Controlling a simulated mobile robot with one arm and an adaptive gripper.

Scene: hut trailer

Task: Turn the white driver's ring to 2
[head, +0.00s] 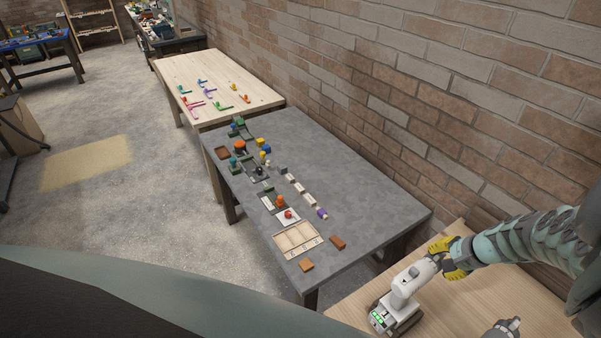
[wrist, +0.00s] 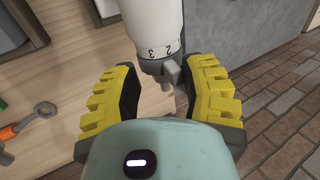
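The white driver (head: 404,285) stands on its dark base on the wooden table at the lower right in the head view, with green lights and a "1" on the base. In the wrist view its white body (wrist: 152,18) enters from the top. Its ring (wrist: 160,50) shows the marks 2 and 3, with the grey nose just below. My gripper (head: 448,258) is at the driver's nose end. In the wrist view my gripper (wrist: 162,72) is open, with a yellow finger on each side of the nose and a clear gap at the left finger. I cannot tell whether the right finger touches.
A second, grey tool (head: 505,328) is partly visible at the bottom right. An orange-handled wrench (wrist: 30,121) lies on the table at the left of the wrist view. A grey table (head: 360,215) with small parts and trays stands beyond, along the brick wall (head: 440,100).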

